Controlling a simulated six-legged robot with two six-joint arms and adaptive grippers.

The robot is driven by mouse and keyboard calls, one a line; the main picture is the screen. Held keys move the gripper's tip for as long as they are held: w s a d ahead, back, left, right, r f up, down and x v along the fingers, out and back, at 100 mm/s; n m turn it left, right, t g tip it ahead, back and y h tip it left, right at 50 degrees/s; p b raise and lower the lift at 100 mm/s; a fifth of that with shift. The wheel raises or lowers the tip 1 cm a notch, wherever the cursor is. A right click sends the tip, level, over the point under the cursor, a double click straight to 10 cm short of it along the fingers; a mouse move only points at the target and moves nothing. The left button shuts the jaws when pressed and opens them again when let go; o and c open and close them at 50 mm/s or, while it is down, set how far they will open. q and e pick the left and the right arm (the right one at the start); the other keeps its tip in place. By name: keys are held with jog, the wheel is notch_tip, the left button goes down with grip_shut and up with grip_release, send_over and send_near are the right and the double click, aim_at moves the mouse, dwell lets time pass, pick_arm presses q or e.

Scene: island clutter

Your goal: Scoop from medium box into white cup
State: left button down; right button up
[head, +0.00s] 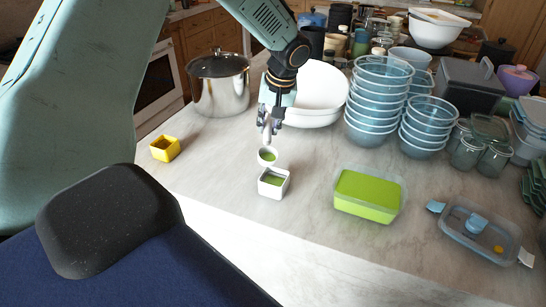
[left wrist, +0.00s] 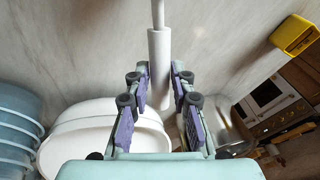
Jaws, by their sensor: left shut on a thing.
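My left gripper (head: 270,122) is shut on the white handle of a scoop (head: 267,157). The scoop's round bowl holds green stuff and hangs just above the back of the small square white cup (head: 273,193). Green stuff also shows inside the cup. I cannot tell whether scoop and cup touch. In the left wrist view, the white handle (left wrist: 159,65) runs between the fingers of my left gripper (left wrist: 155,88); the scoop's bowl and the cup are not visible there. The medium box (head: 368,208), a clear container filled with green, stands to the right of the cup.
A yellow box (head: 165,149) stands left. A steel pot (head: 219,90) and large white bowls (head: 318,90) are behind the gripper. Stacked blue bowls (head: 375,105) stand behind the medium box. A clear tray (head: 480,232) with small items lies right. The counter around the cup is clear.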

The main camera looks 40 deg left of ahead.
pick_arm(q)
jog(key=shift+s+r, duration=0.1)
jog(key=shift+s, duration=0.1)
jog(key=shift+s+d+r+y+b, duration=0.2)
jog(key=shift+d+r+y+b, duration=0.25)
jog(key=shift+y+b, duration=0.25)
jog(key=shift+w+d+r+b, duration=0.1)
jog(key=shift+d+b, duration=0.1)
jog(key=shift+b, duration=0.35)
jog(key=shift+w+a+y+b, duration=0.1)
jog(key=shift+y+b, duration=0.35)
jog(key=shift+y, duration=0.05)
jog(key=shift+r, duration=0.15)
jog(key=shift+s+d+r+y+b, duration=0.25)
jog(key=shift+r+y+b, duration=0.05)
jog(key=shift+r, duration=0.1)
jog(key=shift+w+a+f, duration=0.15)
jog(key=shift+f, duration=0.05)
